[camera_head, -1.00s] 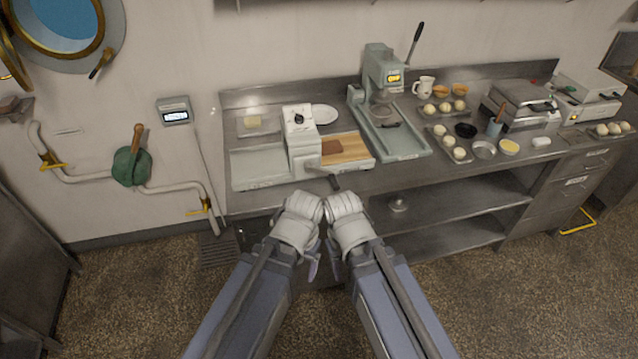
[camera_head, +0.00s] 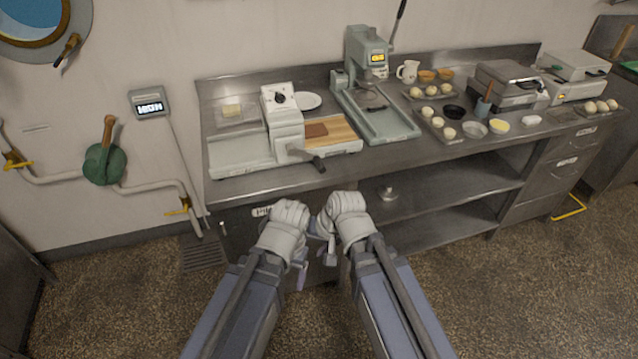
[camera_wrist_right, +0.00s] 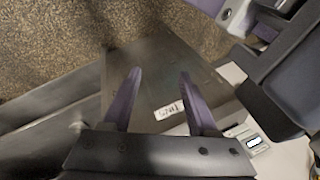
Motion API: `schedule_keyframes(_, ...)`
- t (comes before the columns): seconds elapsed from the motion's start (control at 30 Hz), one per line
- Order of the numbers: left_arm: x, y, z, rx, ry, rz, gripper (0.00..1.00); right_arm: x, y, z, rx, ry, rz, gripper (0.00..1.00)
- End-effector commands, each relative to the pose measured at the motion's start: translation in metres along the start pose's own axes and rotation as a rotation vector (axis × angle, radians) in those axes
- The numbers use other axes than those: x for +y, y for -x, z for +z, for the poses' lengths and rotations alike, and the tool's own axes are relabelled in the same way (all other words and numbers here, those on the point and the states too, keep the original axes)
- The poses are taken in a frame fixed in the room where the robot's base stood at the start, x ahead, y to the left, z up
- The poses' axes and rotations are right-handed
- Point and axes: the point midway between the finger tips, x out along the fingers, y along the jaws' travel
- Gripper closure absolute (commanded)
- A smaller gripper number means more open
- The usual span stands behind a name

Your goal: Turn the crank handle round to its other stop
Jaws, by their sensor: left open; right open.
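A crank handle with a dark grip (camera_head: 318,164) sticks out from the front of the white dough machine (camera_head: 285,124), close to the counter's front edge. My left gripper (camera_head: 299,268) is open, low in front of the counter, below the crank handle and apart from it. My right gripper (camera_head: 324,244) is open beside it, also below and apart from the handle. In the right wrist view the right gripper's two purple fingers (camera_wrist_right: 160,98) are spread with nothing between them. The crank handle is not seen in that view.
A green wall fitting (camera_head: 103,165) with a wooden handle sits on pipes at left, below a display (camera_head: 150,104) reading HIGH. A press (camera_head: 367,75) with a raised lever and several dough balls stand on the counter (camera_head: 390,155). The floor before it is clear.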

Motion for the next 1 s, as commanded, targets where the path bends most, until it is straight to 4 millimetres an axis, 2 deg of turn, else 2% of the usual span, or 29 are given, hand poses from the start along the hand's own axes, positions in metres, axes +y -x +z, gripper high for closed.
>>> schedule_keyframes(0.03, 0.003, -0.035, -0.002, 0.000, 0.000, 0.000, 0.22, 0.005, -0.031, -0.008, 0.036, -0.078, -0.061, 0.41)
schedule_keyframes(0.2, 0.009, -0.091, -0.005, 0.000, 0.000, 0.000, 0.22, 0.000, -0.067, -0.046, 0.149, -0.369, -0.293, 0.41)
schedule_keyframes(0.27, 0.011, -0.111, -0.006, 0.000, 0.000, 0.000, 0.22, -0.002, -0.075, -0.063, 0.186, -0.498, -0.397, 0.41)
schedule_keyframes(0.3, 0.012, -0.124, -0.007, 0.000, 0.000, 0.000, 0.22, -0.008, -0.077, -0.079, 0.211, -0.620, -0.500, 0.41)
schedule_keyframes(0.37, 0.012, -0.126, -0.007, 0.000, 0.000, 0.000, 0.22, -0.026, -0.059, -0.105, 0.227, -0.832, -0.681, 0.41)
schedule_keyframes(0.43, 0.013, -0.137, -0.008, 0.000, 0.000, 0.000, 0.22, -0.033, -0.043, -0.132, 0.221, -1.080, -0.885, 0.41)
schedule_keyframes(0.5, 0.014, -0.147, -0.009, 0.000, 0.000, 0.000, 0.22, -0.031, -0.029, -0.156, 0.194, -1.317, -1.073, 0.41)
schedule_keyframes(0.6, 0.015, -0.158, -0.009, 0.000, 0.000, 0.000, 0.22, -0.017, -0.013, -0.182, 0.133, -1.603, -1.293, 0.41)
schedule_keyframes(0.7, 0.016, -0.165, -0.010, 0.000, 0.000, 0.000, 0.22, 0.000, -0.004, -0.199, 0.072, -1.813, -1.451, 0.41)
schedule_keyframes(0.8, 0.016, -0.169, -0.010, 0.000, 0.000, 0.000, 0.22, 0.013, 0.001, -0.207, 0.022, -1.951, -1.552, 0.41)
schedule_keyframes(1.0, 0.016, -0.170, -0.010, 0.000, 0.000, 0.000, 0.22, 0.022, 0.004, -0.213, -0.016, -2.045, -1.620, 0.41)
